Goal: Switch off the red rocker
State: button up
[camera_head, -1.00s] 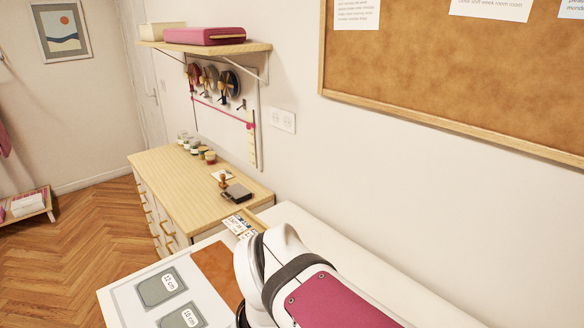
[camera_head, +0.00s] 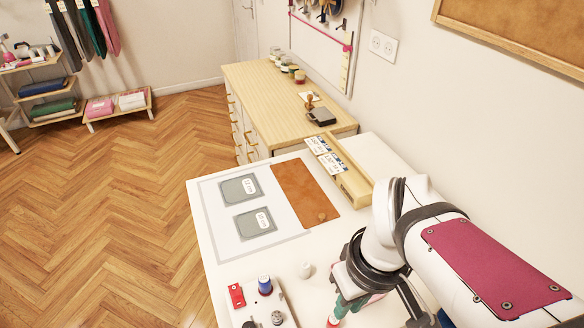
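A small red block that looks like the red rocker (camera_head: 236,295) is on the left of a light panel (camera_head: 234,314) at the bottom of the head view. The panel is cut off by the frame's lower edge. Which way the rocker is tipped is too small to tell. A blue knob-like piece (camera_head: 265,285) and a dark round piece (camera_head: 277,318) are on the same panel. My gripper (camera_head: 345,307) is at the bottom edge, right of the panel and apart from the rocker. Teal and red parts show under my wrist; its fingertips are unclear or cut off.
A small white piece (camera_head: 305,270) stands between the panel and my arm. A mat with two grey plates (camera_head: 240,190) and a brown leather sheet (camera_head: 303,194) lie farther back. A wooden tray (camera_head: 351,182) is near the wall. A wooden cabinet (camera_head: 262,80) stands beyond the table.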

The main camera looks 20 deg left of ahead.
jog(key=w+a+n, duration=0.1)
jog(key=a+n, duration=0.2)
jog(key=a, duration=0.1)
jog(key=w+a+f+n, duration=0.1)
jog(key=a+n, duration=0.3)
jog(key=w+a+f+n, duration=0.1)
jog(key=a+n, duration=0.3)
jog(key=a, duration=0.1)
jog(key=shift+a+t, duration=0.1)
jog(key=shift+t, duration=0.2)
grip_shut()
jog(key=n, duration=0.7)
send_over(235, 289)
jog(key=s+d, duration=0.2)
notch_tip(235, 289, down, 2)
jog(key=f, duration=0.4)
jog(key=w+a+f, duration=0.1)
jog(key=f, duration=0.8)
jog(key=shift+w+a, duration=0.2)
jog(key=shift+a+f, duration=0.1)
jog(key=shift+f, duration=0.35)
jog(key=shift+w+f, duration=0.1)
